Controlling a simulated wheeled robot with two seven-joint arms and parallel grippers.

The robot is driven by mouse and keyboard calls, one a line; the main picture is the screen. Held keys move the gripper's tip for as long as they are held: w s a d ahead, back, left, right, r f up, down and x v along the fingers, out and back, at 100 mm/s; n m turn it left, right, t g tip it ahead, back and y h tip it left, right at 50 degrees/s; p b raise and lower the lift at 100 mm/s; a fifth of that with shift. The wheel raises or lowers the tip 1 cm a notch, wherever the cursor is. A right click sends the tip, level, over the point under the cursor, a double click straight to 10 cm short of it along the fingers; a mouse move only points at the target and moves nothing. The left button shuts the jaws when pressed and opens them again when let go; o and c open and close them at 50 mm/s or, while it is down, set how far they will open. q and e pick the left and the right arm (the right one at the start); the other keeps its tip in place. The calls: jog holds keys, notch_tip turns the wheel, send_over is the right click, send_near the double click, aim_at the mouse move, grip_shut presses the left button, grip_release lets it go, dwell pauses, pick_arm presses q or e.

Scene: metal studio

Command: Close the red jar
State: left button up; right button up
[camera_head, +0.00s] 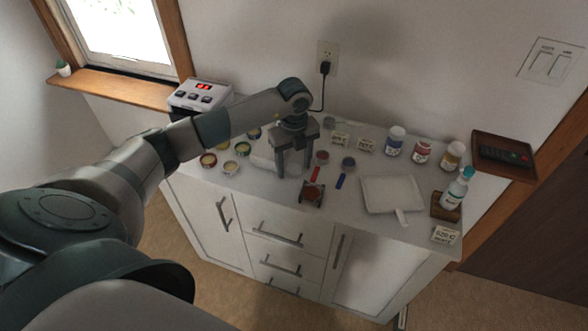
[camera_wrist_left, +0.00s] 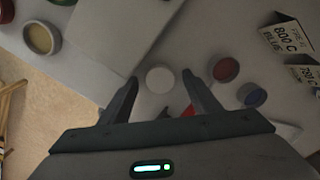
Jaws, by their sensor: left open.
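A jar with a red label (camera_head: 422,153) stands upright at the back right of the counter. It is between a blue-labelled jar (camera_head: 395,142) and a yellow-labelled one (camera_head: 453,155). I cannot tell clearly whether its top is covered. My left gripper (camera_head: 294,165) points down over the middle of the counter, left of the red jar and well apart from it. It is open and empty. In the left wrist view, a white round disc, like a lid (camera_wrist_left: 160,79), shows between the fingertips (camera_wrist_left: 161,78). My right gripper is not in view.
Red (camera_head: 322,156) and blue (camera_head: 348,162) round pieces lie right of the gripper. Several small pots, one yellow (camera_head: 230,168), stand left. A white tray (camera_head: 377,203), a spray bottle (camera_head: 458,187) and label cards (camera_head: 340,139) are to the right. A digital device (camera_head: 200,95) stands back left.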

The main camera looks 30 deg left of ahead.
aim_at(295, 169)
pick_arm(q)
jog(key=shift+c, duration=0.3)
jog(key=c, duration=1)
jog(key=shift+c, duration=0.2)
jog(key=shift+r, duration=0.1)
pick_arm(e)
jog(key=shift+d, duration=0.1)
